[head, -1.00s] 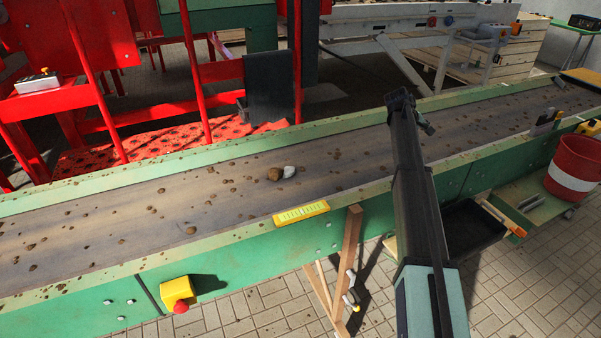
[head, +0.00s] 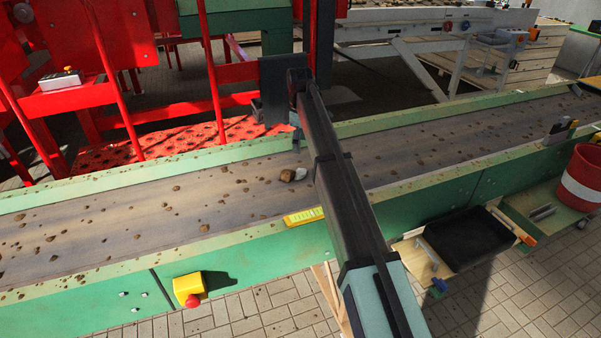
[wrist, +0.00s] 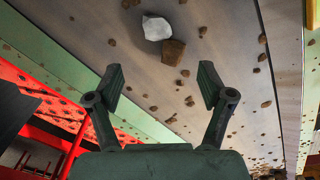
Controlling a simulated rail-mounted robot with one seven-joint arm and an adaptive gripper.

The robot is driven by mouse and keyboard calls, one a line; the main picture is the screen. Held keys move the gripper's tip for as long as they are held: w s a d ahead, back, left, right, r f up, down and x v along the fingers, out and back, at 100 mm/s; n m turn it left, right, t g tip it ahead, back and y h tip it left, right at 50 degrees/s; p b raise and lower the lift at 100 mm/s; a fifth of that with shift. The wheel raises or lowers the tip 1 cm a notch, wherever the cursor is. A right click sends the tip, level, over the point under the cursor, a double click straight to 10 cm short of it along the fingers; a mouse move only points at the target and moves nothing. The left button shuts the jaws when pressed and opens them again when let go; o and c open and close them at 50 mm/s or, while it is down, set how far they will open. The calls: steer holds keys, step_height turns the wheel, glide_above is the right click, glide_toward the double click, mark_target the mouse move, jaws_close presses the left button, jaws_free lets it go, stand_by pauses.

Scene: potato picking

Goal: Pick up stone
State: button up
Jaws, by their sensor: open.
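A whitish stone (head: 300,174) lies on the conveyor belt, touching or very close to a brown potato-like lump (head: 287,176). In the wrist view the pale angular stone (wrist: 156,28) is near the top centre, with the brown lump (wrist: 173,52) just below and right of it. My gripper (wrist: 161,80) is open and empty, its two fingers apart, with the stone beyond the fingertips. In the head view my gripper (head: 296,132) is by the far side of the belt, behind the stone; my arm passes just right of the stone.
The belt (head: 110,232) carries scattered small soil clods and runs between green side rails (head: 120,267). Red machinery (head: 170,112) stands behind it. A black tray (head: 468,242) and a red-white bucket (head: 580,178) stand at the near right.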

steer(key=p, duration=0.2)
glide_above(301, 171)
step_height(301, 171, down, 7)
steer(key=shift+s+a+f, duration=0.1)
steer(key=shift+s+a, duration=0.05)
steer(key=shift+d+f+p, duration=0.2)
steer(key=shift+f+p, duration=0.7)
steer(key=shift+f, duration=1.7)
steer(key=c, duration=1.3)
steer(key=shift+c, duration=0.3)
